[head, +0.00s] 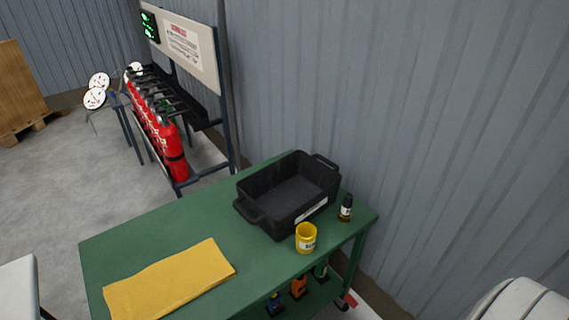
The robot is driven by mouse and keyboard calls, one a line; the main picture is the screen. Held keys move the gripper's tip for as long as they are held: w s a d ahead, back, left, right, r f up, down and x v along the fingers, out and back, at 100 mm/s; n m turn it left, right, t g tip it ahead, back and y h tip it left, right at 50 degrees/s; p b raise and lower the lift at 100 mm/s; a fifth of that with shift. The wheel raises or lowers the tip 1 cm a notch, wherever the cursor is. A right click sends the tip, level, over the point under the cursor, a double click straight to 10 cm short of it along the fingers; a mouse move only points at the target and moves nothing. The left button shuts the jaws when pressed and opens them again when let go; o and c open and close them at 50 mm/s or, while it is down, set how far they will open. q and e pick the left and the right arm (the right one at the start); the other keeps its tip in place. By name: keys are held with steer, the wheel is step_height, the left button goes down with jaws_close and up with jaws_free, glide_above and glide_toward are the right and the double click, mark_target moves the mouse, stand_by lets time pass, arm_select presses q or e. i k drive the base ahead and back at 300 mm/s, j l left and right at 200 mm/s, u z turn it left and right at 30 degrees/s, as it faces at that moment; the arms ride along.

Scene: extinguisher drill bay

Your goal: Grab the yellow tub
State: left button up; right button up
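The yellow tub (306,238) is a small round cup with a pale label and an open top. In the head view it stands upright on the green table (190,215), near the table's front right edge. It is just in front of the black bin, close to its front corner; I cannot tell if they touch.
The black bin (262,214) looks empty. A small dark bottle (346,208) stands right of the tub. A yellow cloth (170,281) lies front left. Several items sit on the lower shelf. A corrugated wall (400,110) is close behind the table.

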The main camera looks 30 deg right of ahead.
mark_target(306, 232)
steer(key=z, duration=1.1)
